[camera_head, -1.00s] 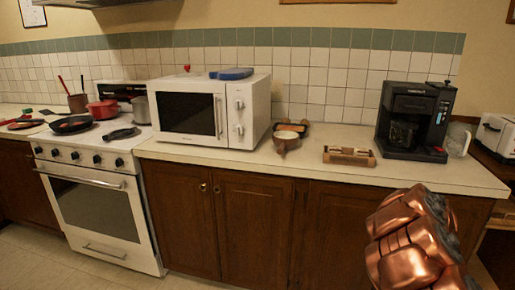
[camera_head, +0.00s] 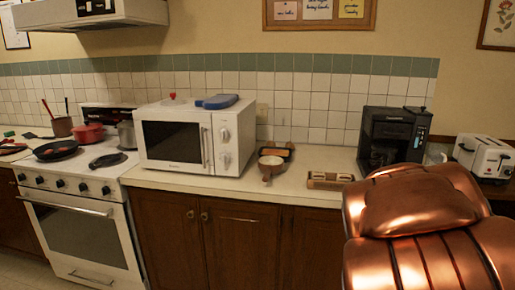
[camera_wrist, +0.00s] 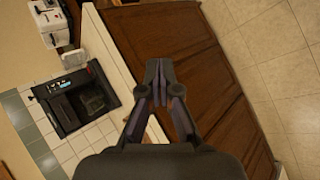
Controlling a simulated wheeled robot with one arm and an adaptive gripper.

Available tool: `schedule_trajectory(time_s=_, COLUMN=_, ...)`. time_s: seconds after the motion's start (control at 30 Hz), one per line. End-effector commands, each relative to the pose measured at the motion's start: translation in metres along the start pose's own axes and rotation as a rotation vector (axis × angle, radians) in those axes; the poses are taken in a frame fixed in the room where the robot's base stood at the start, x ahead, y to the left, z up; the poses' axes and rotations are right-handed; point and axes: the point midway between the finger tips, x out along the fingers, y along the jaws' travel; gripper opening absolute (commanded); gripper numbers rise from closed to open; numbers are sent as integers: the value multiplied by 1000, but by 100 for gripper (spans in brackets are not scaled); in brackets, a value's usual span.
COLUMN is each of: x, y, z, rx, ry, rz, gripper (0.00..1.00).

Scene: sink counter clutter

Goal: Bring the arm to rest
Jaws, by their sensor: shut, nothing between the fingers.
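My gripper (camera_wrist: 158,72) shows in the wrist view, its two dark fingers meeting at the tips with nothing between them. It is in the air in front of the brown cabinet doors, to the right of the counter edge in that view. In the head view my copper-coloured arm fills the lower right and covers part of the counter; the fingers do not show there.
A white stove (camera_head: 75,225) with pans stands left. Floor (camera_wrist: 270,60) is clear.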

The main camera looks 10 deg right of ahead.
Motion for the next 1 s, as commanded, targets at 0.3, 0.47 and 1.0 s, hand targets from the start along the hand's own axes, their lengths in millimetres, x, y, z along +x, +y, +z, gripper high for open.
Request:
schedule_trajectory(time_s=0.3, x=-107, y=-163, z=26, rx=334, ry=-68, rz=-492, gripper=0)
schedule_trajectory(time_s=0.47, x=-161, y=-229, z=45, rx=372, ry=-145, rz=-692, gripper=0)
schedule_trajectory(time_s=1.0, x=-207, y=-278, z=70, rx=367, ry=-237, rz=-842, gripper=0)
